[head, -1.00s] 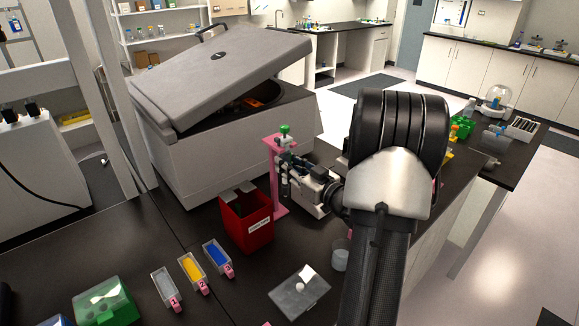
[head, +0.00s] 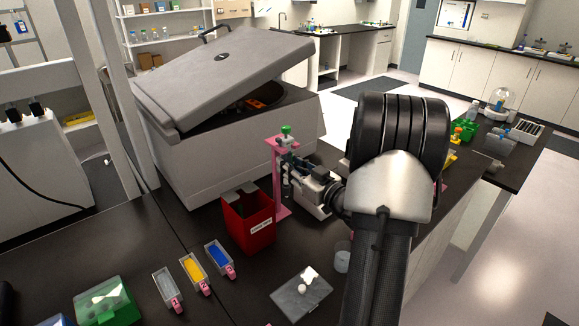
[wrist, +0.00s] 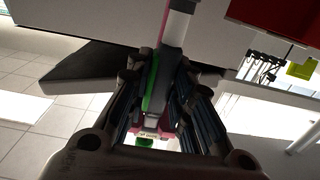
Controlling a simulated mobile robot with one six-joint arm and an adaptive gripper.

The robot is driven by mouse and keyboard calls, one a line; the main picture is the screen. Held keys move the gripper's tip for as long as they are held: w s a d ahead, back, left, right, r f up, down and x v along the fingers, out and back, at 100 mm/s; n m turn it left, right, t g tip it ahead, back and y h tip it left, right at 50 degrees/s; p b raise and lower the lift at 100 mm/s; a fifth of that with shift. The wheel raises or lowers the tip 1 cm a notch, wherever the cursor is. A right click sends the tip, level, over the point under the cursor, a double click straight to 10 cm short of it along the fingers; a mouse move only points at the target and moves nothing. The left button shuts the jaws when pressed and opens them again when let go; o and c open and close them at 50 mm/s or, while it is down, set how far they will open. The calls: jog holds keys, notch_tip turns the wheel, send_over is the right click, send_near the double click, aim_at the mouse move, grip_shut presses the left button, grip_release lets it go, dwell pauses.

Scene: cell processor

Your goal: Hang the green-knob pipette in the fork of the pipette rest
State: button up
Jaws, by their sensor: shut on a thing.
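The green-knob pipette (head: 286,130) is held upright, with its green knob at the top and its dark body partly behind my gripper's fingers. My gripper (head: 288,168) is shut on it. I cannot tell whether the pipette touches the fork, which is mostly hidden.
A red bin (head: 250,225) stands close left of the rest. A grey machine (head: 200,165) with a raised lid is behind. Small trays with blue (head: 219,257) and yellow inserts, a clear box (head: 301,294) and a cup (head: 343,256) lie in front.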

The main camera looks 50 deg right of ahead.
jog(key=shift+f, duration=0.2)
jog(key=o, duration=0.7)
jog(key=shift+r, duration=0.1)
jog(key=shift+o, duration=0.2)
jog(key=shift+s, duration=0.1)
jog(key=s+a, duration=0.1)
jog(key=s, duration=1)
jog(key=shift+s, duration=0.4)
jog(key=shift+w+a, duration=0.1)
